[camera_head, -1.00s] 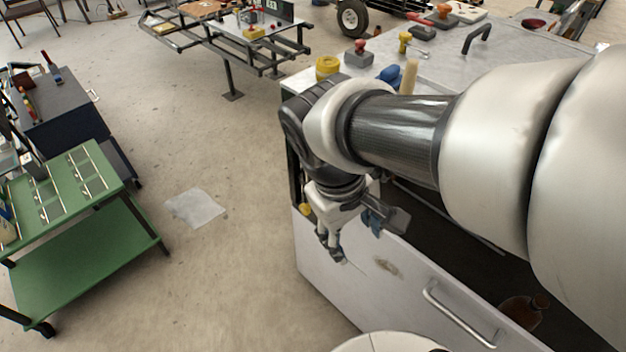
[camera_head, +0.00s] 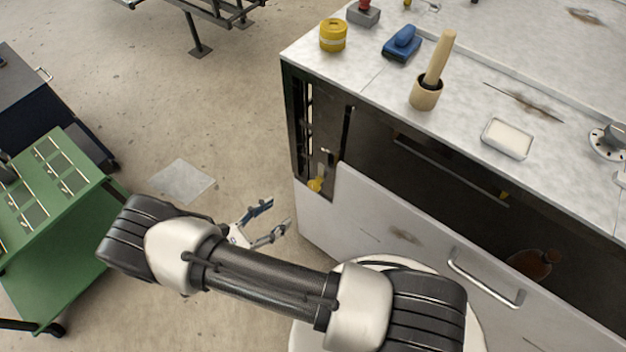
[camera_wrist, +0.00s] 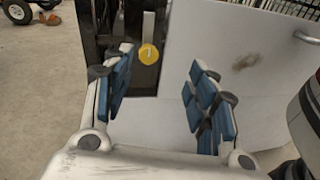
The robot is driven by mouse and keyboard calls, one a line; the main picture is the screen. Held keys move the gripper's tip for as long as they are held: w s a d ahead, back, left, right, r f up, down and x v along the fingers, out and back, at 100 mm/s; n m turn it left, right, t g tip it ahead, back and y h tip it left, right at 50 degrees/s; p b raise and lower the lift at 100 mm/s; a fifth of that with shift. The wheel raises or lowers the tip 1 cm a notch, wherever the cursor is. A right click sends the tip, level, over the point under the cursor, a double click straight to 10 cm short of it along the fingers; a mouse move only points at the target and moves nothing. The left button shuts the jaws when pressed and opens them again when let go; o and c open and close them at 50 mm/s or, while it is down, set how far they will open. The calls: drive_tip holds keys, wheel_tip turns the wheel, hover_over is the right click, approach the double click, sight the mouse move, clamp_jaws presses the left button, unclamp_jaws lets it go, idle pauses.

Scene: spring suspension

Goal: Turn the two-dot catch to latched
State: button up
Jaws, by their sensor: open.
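A yellow knob (camera_head: 316,184) sits low on the dark metal strip at the left end of the cabinet front, beside the edge of the white panel. It looks like the catch, but no dots can be made out and its setting cannot be read. In the wrist view the yellow knob (camera_wrist: 148,54) shows as a round face beyond the fingers, nearer the left finger. My gripper (camera_head: 268,222) is open and empty, to the left of and below the knob in the head view, apart from it. In the wrist view my gripper (camera_wrist: 164,92) shows blue-padded fingers spread wide.
The white cabinet panel (camera_head: 370,215) with its bar handle (camera_head: 485,280) stands right of the knob. The worktop (camera_head: 390,85) above holds a yellow roll (camera_head: 333,35), a blue block (camera_head: 402,44) and a wooden-handled tool (camera_head: 438,62). A green cart (camera_head: 85,225) stands left, with open floor between.

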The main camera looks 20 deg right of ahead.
sight(312, 187)
wheel_tip(312, 187, down, 5)
drive_tip(key=s+n+t, duration=0.1)
drive_tip(key=n+t, duration=0.2)
drive_tip(key=t, duration=0.1)
drive_tip(key=x, duration=1.1)
drive_tip(key=f+x, duration=0.1)
drive_tip(key=x, duration=0.5)
drive_tip(key=shift+s+d+b, duration=0.1)
drive_tip(key=shift+s+b, duration=0.05)
drive_tip(key=shift+b, duration=0.15)
clamp_jaws()
